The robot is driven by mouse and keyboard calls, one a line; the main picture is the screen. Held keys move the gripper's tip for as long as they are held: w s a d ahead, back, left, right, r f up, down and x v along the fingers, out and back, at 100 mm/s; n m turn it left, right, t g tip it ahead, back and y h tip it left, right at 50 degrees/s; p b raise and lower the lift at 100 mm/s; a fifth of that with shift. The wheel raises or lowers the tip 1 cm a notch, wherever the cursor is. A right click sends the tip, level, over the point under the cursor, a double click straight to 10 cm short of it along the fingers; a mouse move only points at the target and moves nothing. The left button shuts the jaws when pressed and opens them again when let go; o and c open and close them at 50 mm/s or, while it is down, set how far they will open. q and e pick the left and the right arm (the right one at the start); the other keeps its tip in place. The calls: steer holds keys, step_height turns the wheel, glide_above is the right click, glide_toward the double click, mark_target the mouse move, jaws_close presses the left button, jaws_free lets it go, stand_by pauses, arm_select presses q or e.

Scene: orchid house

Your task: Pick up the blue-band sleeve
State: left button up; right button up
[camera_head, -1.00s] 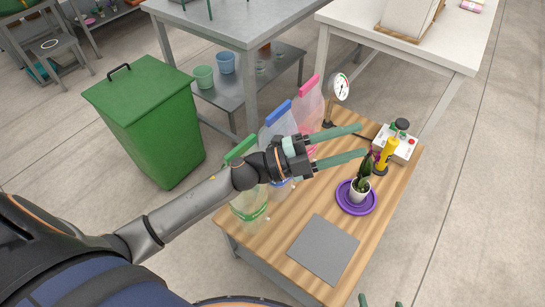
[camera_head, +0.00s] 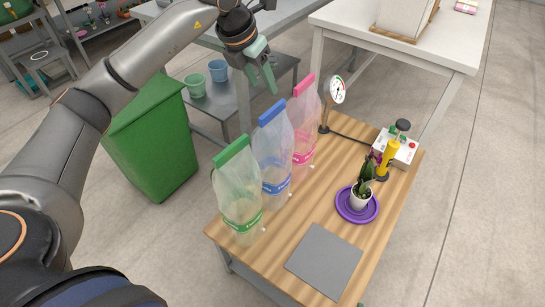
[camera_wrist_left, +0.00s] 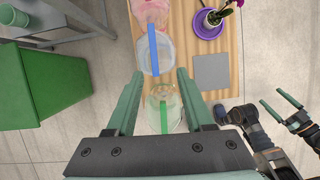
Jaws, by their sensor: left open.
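The blue-band sleeve (camera_head: 273,153) stands upright on the wooden table, a clear tapered bag with a blue bar on top and a blue band low down. It is between the green-band sleeve (camera_head: 238,190) and the pink-band sleeve (camera_head: 304,120). My left gripper (camera_head: 262,78) is open and empty, above and behind the blue-band sleeve in the head view. In the left wrist view the blue bar of the blue-band sleeve (camera_wrist_left: 153,48) shows beyond and between the fingertips (camera_wrist_left: 157,73). My right gripper (camera_wrist_left: 284,105) shows at the right there, fingers apart, empty.
On the wooden table (camera_head: 300,232) are a grey mat (camera_head: 324,260), a potted plant on a purple saucer (camera_head: 357,212), a yellow tool (camera_head: 387,160), a control box (camera_head: 396,147) and a gauge (camera_head: 337,90). A green bin (camera_head: 150,150) stands left.

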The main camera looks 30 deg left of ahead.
mark_target(270, 110)
arm_select(q)
steer(key=x, duration=0.8)
steer(key=a+x, duration=0.1)
steer(key=x, duration=0.3)
steer(key=shift+w+a, duration=0.1)
steer(key=shift+w, duration=0.05)
steer(key=shift+f+b, duration=0.3)
steer(key=shift+b, duration=0.1)
steer(key=shift+y, duration=0.3)
jaws_close()
